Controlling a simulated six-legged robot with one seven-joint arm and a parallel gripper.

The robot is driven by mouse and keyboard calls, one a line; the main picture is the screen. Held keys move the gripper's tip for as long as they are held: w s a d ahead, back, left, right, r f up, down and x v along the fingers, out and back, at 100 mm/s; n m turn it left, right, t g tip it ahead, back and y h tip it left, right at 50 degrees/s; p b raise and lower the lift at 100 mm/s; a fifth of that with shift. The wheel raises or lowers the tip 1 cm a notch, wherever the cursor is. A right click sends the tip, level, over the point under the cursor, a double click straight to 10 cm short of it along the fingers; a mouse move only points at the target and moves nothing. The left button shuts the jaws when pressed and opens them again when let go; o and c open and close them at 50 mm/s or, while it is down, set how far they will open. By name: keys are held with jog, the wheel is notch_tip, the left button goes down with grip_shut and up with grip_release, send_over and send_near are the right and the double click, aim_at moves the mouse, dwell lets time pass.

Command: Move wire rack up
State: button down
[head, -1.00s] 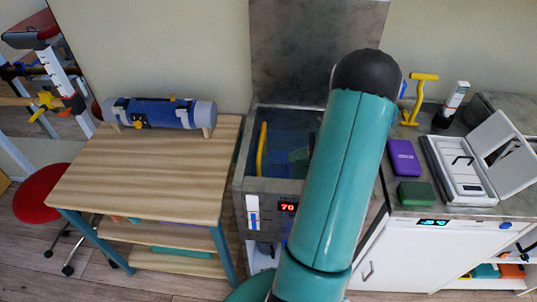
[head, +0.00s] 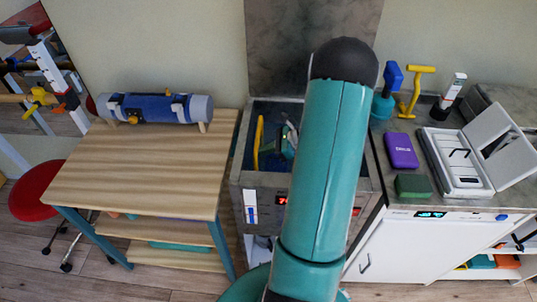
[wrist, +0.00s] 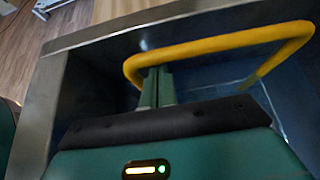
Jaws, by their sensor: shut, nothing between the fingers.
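The wire rack shows mainly as its yellow handle (head: 258,142), at the left inside a grey tank (head: 243,180) in the head view. The handle (wrist: 215,42) crosses the upper wrist view as a yellow bar with bent ends. The rest of the rack is hidden or too dark to make out. My gripper (head: 287,140) is down in the tank opening, just right of the handle. In the wrist view its two green fingers (wrist: 157,86) are together and empty, their tips at the left part of the bar. I cannot tell whether they touch it.
A wooden table (head: 150,165) with a blue roll (head: 155,108) stands left of the tank. A counter on the right holds a purple box (head: 401,150), a green block (head: 413,186) and a white case (head: 455,160). The tank walls surround my gripper closely.

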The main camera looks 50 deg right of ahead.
jog(key=shift+r, duration=0.2)
notch_tip(320, 180, up, 16)
dwell(0.8)
notch_tip(320, 180, down, 4)
jog(key=v, duration=1)
jog(key=shift+s+d+f, duration=0.25)
jog(key=shift+s, duration=0.15)
jog(key=shift+a, duration=0.1)
